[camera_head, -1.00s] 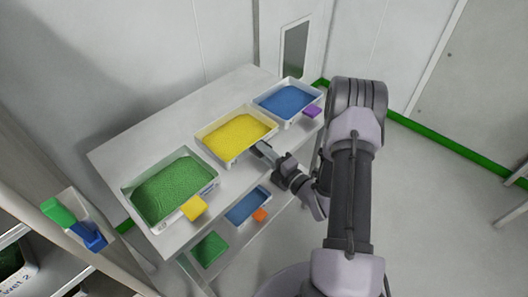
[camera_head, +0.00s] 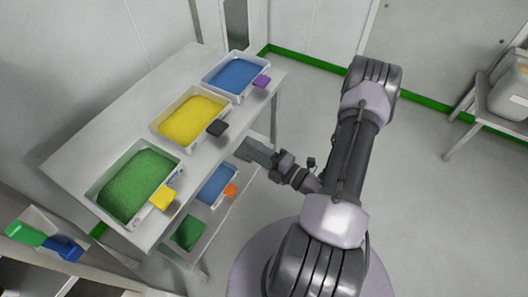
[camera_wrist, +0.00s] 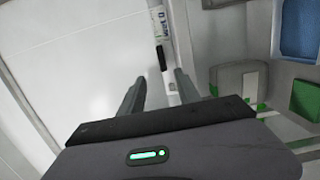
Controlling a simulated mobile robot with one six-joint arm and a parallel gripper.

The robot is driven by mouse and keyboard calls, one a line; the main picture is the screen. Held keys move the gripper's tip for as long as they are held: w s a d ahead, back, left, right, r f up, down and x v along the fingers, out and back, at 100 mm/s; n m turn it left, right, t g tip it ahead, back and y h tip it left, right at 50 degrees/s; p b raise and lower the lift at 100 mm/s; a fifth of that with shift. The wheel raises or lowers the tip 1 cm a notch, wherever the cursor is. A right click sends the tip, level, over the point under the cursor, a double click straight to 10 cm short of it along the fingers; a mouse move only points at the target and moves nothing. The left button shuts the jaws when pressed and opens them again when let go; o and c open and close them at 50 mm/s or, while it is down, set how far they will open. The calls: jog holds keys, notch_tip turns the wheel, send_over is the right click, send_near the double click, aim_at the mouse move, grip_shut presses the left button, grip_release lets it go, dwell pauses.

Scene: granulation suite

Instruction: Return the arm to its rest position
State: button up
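My arm reaches forward at the right of the head view, bent at the elbow. My gripper (camera_head: 250,148) is beside the table's front edge, in front of the yellow-filled tray (camera_head: 190,143) and its black handle (camera_head: 217,128), apart from both. In the wrist view my gripper (camera_wrist: 160,78) shows two fingers spread apart with nothing held between them.
A green-filled tray (camera_head: 98,190) and a blue-filled tray (camera_head: 205,78) flank the yellow one on the table (camera_head: 65,165). A lower shelf holds smaller blue (camera_head: 217,185) and green (camera_head: 188,232) items.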

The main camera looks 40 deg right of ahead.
jog(key=v, duration=0.4)
